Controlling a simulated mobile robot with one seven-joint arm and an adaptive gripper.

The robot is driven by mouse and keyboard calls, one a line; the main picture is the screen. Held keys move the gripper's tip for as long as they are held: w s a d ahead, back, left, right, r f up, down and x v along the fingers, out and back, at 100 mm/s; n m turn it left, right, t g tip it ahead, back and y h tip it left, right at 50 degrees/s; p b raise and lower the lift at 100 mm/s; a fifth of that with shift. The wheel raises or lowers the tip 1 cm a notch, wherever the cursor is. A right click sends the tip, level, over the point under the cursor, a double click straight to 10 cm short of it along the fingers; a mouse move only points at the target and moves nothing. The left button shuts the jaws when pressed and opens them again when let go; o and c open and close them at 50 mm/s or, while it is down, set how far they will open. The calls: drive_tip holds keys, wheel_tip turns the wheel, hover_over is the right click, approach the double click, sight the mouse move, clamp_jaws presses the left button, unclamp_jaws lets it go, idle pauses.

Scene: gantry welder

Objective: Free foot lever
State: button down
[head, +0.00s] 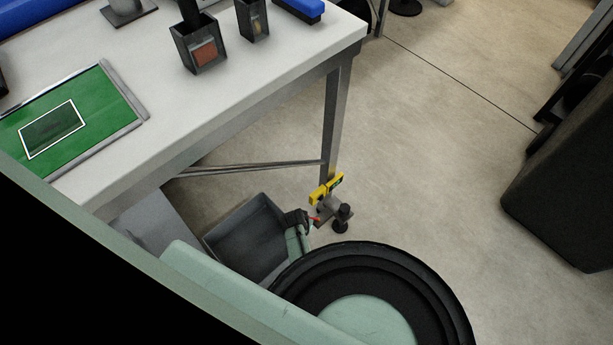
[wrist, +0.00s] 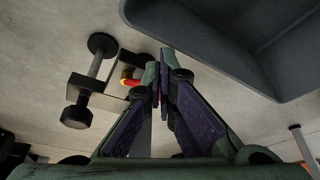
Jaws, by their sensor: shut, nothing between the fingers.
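A small grey and black fixture, likely the foot lever (head: 341,218), sits low by the bench leg, with a yellow label beside it. In the wrist view the fixture (wrist: 91,82) is a black rod with two round ends on a metal bracket, left of my fingertips. A red and yellow tip (wrist: 129,77) shows at its right side, close to my left finger; I cannot tell whether they touch. My gripper (wrist: 161,58) is shut and empty. In the head view my gripper (head: 300,222) is partly hidden, between the grey bin and the fixture.
The grey open bin (head: 247,238) stands on the floor just left of my gripper; its wall (wrist: 195,45) fills the upper right of the wrist view. The white bench (head: 250,85) and its leg (head: 334,120) stand behind.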

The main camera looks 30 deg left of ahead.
drive_tip(key=w+a+m+b, duration=0.1)
drive_tip(key=m, duration=0.1)
drive_tip(key=w+a+m+h+b, duration=0.1)
drive_tip(key=m+b, duration=0.1)
drive_tip(key=w+a+m+h+b, duration=0.1)
drive_tip(key=m+b, duration=0.1)
drive_tip(key=shift+w+m, duration=0.3)
drive_tip(key=shift+m, duration=0.1)
drive_tip(key=shift+w+a+b, duration=0.1)
drive_tip(key=shift+b, duration=0.25)
idle(0.4)
